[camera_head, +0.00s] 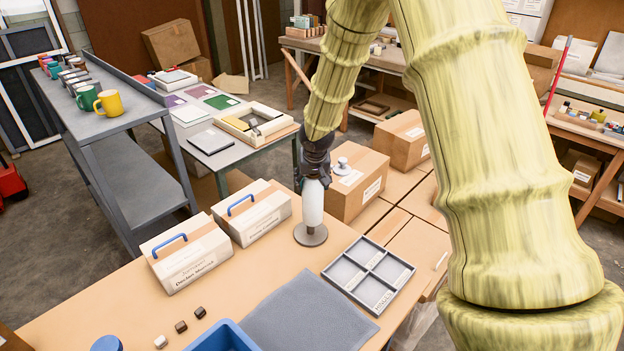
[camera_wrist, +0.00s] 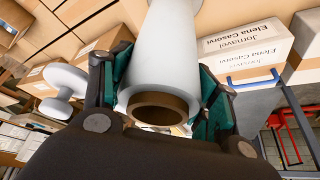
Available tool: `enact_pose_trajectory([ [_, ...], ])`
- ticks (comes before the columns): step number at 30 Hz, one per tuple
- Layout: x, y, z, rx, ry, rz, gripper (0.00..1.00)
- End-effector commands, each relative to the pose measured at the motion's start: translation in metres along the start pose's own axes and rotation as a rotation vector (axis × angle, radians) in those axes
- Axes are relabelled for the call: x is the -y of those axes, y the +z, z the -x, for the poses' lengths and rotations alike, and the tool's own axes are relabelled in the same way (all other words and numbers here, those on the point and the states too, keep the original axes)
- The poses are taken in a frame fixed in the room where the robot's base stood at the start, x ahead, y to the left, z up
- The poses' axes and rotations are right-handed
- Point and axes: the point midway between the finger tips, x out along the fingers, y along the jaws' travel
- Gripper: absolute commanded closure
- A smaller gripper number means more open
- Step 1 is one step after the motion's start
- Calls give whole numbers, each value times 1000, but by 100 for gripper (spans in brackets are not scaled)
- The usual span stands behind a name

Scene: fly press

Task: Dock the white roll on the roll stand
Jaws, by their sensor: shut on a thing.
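The white roll (camera_head: 312,203) is upright in my gripper (camera_head: 313,172), above the table's back edge area. In the wrist view the roll (camera_wrist: 170,60) sits between the two green-padded fingers (camera_wrist: 163,95), its open brown core facing the camera. A dark grey round base (camera_head: 310,236), which looks like the roll stand, is on the table right below the roll. The roll's lower end overlaps the base in the picture; I cannot tell whether they touch. Any post of the stand is hidden.
Two white boxes with blue handles (camera_head: 252,213) stand left of the roll. A grey divided tray (camera_head: 368,275) and a grey mat (camera_head: 312,315) lie in front. A cardboard box (camera_head: 357,190) with a pale knobbed object (camera_head: 342,166) stands behind right. A blue bin (camera_head: 222,338) is at the front.

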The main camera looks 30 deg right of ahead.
Motion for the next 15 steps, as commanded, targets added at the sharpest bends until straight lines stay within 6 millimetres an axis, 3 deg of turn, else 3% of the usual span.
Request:
enact_pose_trajectory([
  [1, 2, 3, -11, 2, -1, 2, 100],
  [6, 2, 7, -26, 4, 0, 1, 100],
  [15, 2, 11, -35, 3, 0, 1, 100],
])
